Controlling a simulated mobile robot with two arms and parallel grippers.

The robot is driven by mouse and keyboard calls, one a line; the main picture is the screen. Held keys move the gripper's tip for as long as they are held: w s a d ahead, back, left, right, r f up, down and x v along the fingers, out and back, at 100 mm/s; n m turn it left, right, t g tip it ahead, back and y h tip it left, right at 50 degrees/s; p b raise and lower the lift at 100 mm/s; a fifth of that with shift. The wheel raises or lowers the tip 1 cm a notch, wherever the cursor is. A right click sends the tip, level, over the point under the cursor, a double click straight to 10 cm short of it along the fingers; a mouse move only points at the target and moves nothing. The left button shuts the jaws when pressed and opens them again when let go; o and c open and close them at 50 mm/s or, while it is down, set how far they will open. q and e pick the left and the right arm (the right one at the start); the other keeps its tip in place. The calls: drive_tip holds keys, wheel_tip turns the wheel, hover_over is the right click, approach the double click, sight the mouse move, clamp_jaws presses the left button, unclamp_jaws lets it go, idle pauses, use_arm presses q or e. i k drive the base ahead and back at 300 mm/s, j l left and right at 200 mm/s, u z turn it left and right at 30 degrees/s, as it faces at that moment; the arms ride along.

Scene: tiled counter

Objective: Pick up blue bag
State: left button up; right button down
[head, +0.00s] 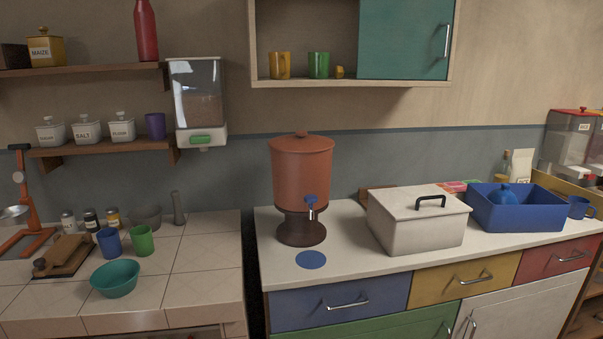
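No other thing in view looks like a blue bag. Neither of my grippers is in view.
A white lidded box (414,225) with a black handle stands left of the tub. A blue mug (580,208) stands right of it. A brown water dispenser (302,175) is further left, behind a flat blue disc (311,259). The counter's front strip is mostly clear.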

sight(502, 195)
drive_tip(key=l+z, duration=0.1)
drive_tip(key=z, duration=0.35)
drive_tip(key=i+l+z, duration=0.35)
drive_tip(key=l, duration=0.15)
drive_tip(key=i+l+z, duration=0.4)
